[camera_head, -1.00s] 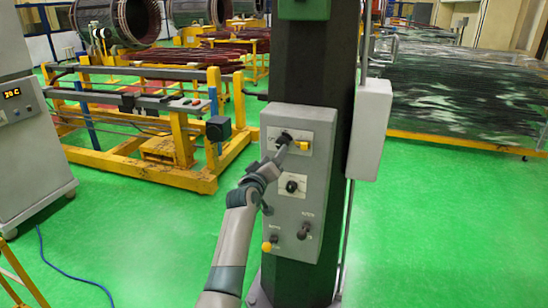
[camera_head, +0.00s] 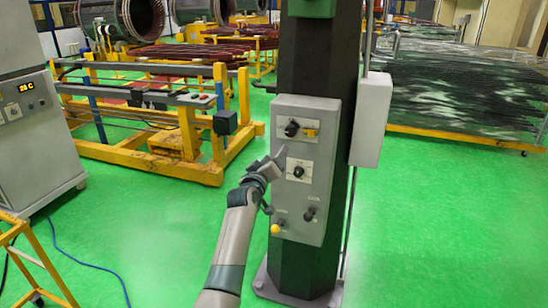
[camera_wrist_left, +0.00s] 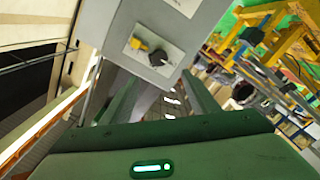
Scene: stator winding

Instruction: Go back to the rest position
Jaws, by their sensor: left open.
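My left gripper (camera_head: 279,160) is in front of the grey control panel (camera_head: 322,115) on the dark column, between the upper and middle knobs. It looks apart from both knobs. The upper black knob (camera_head: 292,129) sits on a pale plate beside a small yellow part (camera_head: 310,132). The middle black knob (camera_head: 298,171) is just right of the gripper. In the left wrist view the two green fingers (camera_wrist_left: 160,95) are spread with nothing between them, and a knob (camera_wrist_left: 158,58) and yellow part (camera_wrist_left: 139,44) show beyond. My right gripper is not in view.
Lower on the panel are a yellow knob (camera_head: 275,228) and a dark knob (camera_head: 309,214). A grey box (camera_head: 371,120) is on the column's right. A yellow frame bench (camera_head: 170,140) and grey cabinet (camera_head: 30,140) stand left. Green floor is clear at the right.

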